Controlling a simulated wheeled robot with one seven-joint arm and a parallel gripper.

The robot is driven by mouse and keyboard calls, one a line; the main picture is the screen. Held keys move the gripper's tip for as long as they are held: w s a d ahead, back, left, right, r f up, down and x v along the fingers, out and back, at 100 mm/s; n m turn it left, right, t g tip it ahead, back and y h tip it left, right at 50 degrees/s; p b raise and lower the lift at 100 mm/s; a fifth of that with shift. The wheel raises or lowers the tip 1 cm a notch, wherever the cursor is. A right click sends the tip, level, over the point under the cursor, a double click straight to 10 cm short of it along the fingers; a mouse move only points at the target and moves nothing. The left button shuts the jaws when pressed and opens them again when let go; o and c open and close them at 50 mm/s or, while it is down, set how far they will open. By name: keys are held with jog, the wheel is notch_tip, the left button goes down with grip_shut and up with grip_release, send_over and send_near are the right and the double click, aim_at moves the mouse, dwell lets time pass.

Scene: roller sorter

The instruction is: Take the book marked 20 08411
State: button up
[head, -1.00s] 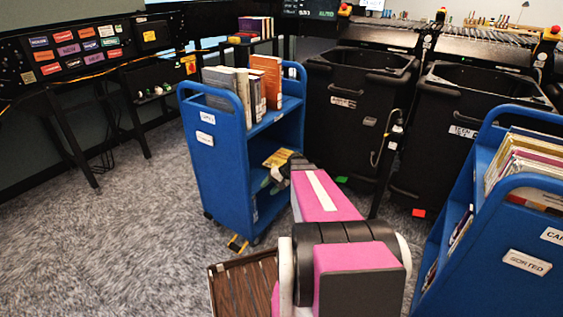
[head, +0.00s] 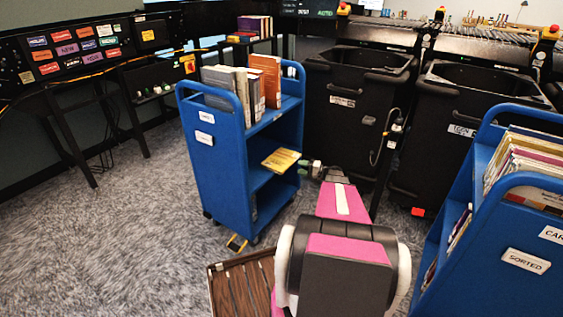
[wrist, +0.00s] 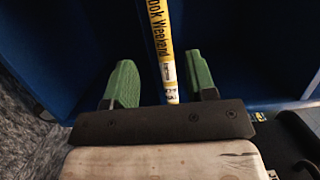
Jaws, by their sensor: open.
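A yellow book (head: 281,160) lies on the middle shelf of the blue cart (head: 217,150) in the head view, partly out over the shelf's right edge. In the wrist view its narrow yellow spine (wrist: 161,45) points toward my gripper (wrist: 162,82). The spine reads "...ook Weekend" and has a white label near its lower end, too small to read. My gripper is open, its green fingers on either side of the spine's line with gaps to both. In the head view my gripper (head: 312,168) is just right of the book.
Upright books (head: 264,80) stand on the cart's top shelf. Black bins (head: 345,115) stand behind my arm. A second blue cart (head: 490,240) with books is close on the right. A brown slatted tray (head: 245,285) is at the lower front. Carpet is clear at left.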

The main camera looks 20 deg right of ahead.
aim_at(291, 165)
jog(key=x, duration=0.8)
jog(key=shift+r, duration=0.15)
grip_shut()
